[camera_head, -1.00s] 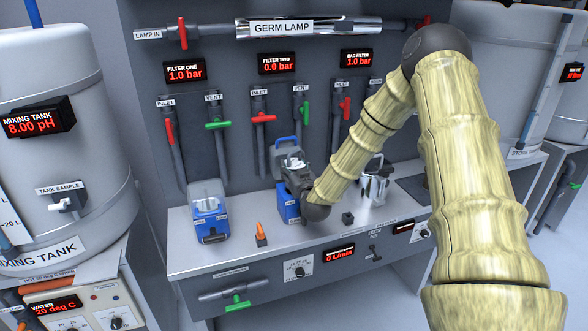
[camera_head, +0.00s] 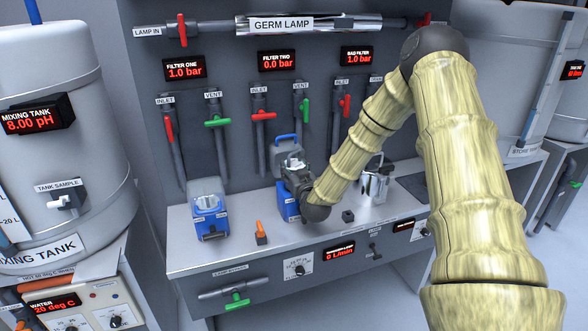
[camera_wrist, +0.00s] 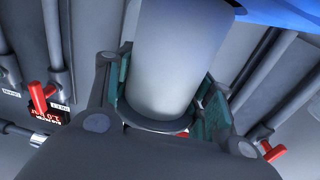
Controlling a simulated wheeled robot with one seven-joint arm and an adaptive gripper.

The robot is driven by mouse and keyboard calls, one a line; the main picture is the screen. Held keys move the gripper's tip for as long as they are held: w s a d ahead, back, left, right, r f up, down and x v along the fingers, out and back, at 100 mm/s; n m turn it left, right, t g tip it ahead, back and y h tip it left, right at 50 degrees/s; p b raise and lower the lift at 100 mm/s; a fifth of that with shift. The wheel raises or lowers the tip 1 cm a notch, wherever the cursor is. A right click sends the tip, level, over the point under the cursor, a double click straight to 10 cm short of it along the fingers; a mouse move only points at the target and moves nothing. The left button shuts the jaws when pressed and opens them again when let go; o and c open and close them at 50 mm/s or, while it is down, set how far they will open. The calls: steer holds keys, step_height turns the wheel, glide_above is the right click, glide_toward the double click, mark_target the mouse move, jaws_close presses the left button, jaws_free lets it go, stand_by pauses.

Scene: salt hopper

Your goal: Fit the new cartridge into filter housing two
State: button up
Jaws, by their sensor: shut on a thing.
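Filter housing two (camera_head: 287,208) is the blue unit at the middle of the bench, with its lid (camera_head: 284,150) raised behind it. My gripper (camera_head: 294,172) is over this housing and hides much of it. In the wrist view my gripper (camera_wrist: 166,100) is shut on the pale cylindrical cartridge (camera_wrist: 178,55), with one pad on each side of it near its flanged end. The far end of the cartridge runs out of the picture beside a blue surface (camera_wrist: 275,10). How deep the cartridge is in the housing cannot be told.
Filter housing one (camera_head: 209,212) stands to the left, with an orange-handled item (camera_head: 261,234) in front. The filter two display (camera_head: 277,64) reads 0.0 bar, above valves and pipes.

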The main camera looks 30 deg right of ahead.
steer(key=shift+f+b, duration=0.45)
steer(key=shift+f, duration=0.25)
stand_by(0.4)
steer(key=o, duration=1.2)
steer(key=shift+o, duration=0.6)
steer(key=shift+f, duration=0.1)
steer(key=o, duration=0.4)
steer(key=shift+s, duration=0.1)
steer(key=shift+s+a, duration=0.1)
steer(key=shift+p+v, duration=0.35)
steer(key=shift+v, duration=2.4)
